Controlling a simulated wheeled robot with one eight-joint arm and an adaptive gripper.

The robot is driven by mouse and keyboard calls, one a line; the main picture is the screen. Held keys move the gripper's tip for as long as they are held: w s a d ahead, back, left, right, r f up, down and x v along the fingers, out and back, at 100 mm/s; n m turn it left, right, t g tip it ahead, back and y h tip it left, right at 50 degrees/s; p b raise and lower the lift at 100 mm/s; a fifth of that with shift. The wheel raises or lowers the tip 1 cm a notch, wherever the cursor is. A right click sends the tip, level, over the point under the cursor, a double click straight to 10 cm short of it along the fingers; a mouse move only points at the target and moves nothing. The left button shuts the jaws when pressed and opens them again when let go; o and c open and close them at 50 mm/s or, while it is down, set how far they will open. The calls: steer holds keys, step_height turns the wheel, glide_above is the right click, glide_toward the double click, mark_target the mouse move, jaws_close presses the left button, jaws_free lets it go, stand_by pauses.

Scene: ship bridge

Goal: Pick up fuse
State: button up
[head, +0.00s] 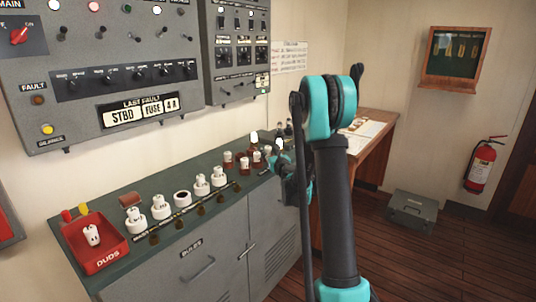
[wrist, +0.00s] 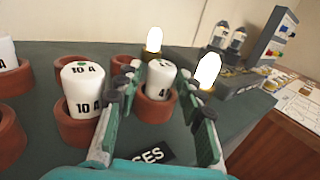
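A white fuse (wrist: 160,78) with a partly hidden label that begins with 4 stands upright in a red-brown round holder (wrist: 157,108) on the green-topped counter. In the wrist view my gripper (wrist: 163,88) is open, with one finger on each side of this fuse. The fingers look apart from it, though contact low down is hard to tell. In the head view my gripper (head: 283,165) is at the counter's far end, partly hidden by my arm. A fuse marked 10 A (wrist: 83,88) stands in a holder just left of my left finger.
Lit white lamps (wrist: 207,71) stand close behind and right of the fuse. Empty red-brown holders (wrist: 127,62) lie behind. A red tray (head: 75,240) marked DUDS holds a white fuse. The panel's LAST FAULT sign (head: 140,109) reads STBD FUSE 4 A.

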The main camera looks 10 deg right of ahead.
steer(key=shift+w+a, duration=0.15)
steer(key=shift+w, duration=0.85)
jaws_close()
steer(key=shift+r, duration=0.1)
